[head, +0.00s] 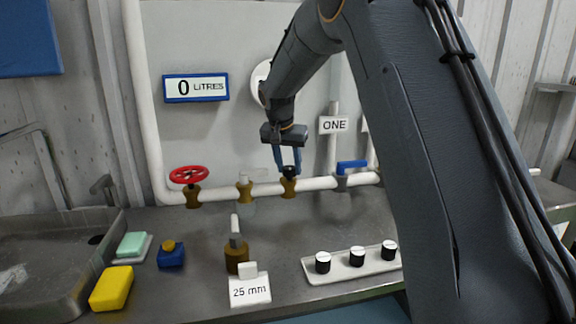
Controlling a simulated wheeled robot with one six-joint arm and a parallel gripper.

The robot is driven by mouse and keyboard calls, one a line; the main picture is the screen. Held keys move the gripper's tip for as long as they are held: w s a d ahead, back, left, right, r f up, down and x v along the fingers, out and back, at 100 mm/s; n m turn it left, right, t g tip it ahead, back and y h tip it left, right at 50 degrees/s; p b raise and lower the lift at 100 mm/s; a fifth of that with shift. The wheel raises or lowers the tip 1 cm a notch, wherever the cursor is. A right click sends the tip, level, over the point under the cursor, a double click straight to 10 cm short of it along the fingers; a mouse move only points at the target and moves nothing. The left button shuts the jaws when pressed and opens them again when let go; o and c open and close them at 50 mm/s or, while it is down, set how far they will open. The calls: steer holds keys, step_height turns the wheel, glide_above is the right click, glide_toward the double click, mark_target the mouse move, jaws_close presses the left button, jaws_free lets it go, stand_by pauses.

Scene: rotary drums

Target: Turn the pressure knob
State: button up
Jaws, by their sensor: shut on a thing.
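The pressure knob appears to be the small black knob (289,171) on a brass valve body (288,188) on the white pipe, though no label on it can be read. My gripper (288,168) points down from above, with its blue fingers shut on the black knob, one on each side. The fingers hide part of the knob, and its turned angle cannot be told.
A red handwheel (188,175) and a pale-handled valve (245,180) sit left on the pipe; a blue lever (352,164) sits right. A display (195,87) reads 0 LITRES. A knob panel (340,267), a 25 mm card (249,290) and a yellow sponge (111,288) lie in front.

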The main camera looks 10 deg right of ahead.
steer(key=n, duration=0.2)
steer(key=n+y+p, duration=0.1)
steer(key=n, duration=0.1)
steer(key=n+y+p, duration=0.1)
steer(key=n, duration=0.1)
steer(key=shift+d+r+t, duration=0.1)
steer(key=shift+d+t, duration=0.2)
steer(key=n+y+b, duration=0.1)
steer(key=n+y, duration=0.1)
steer(key=n, duration=0.3)
steer(key=shift+d, duration=0.1)
steer(key=shift+n, duration=0.4)
steer(key=o, duration=1)
steer(key=b+v, duration=0.2)
steer(key=v, duration=0.5)
steer(key=shift+d+r, duration=0.2)
steer(key=shift+r, duration=0.15)
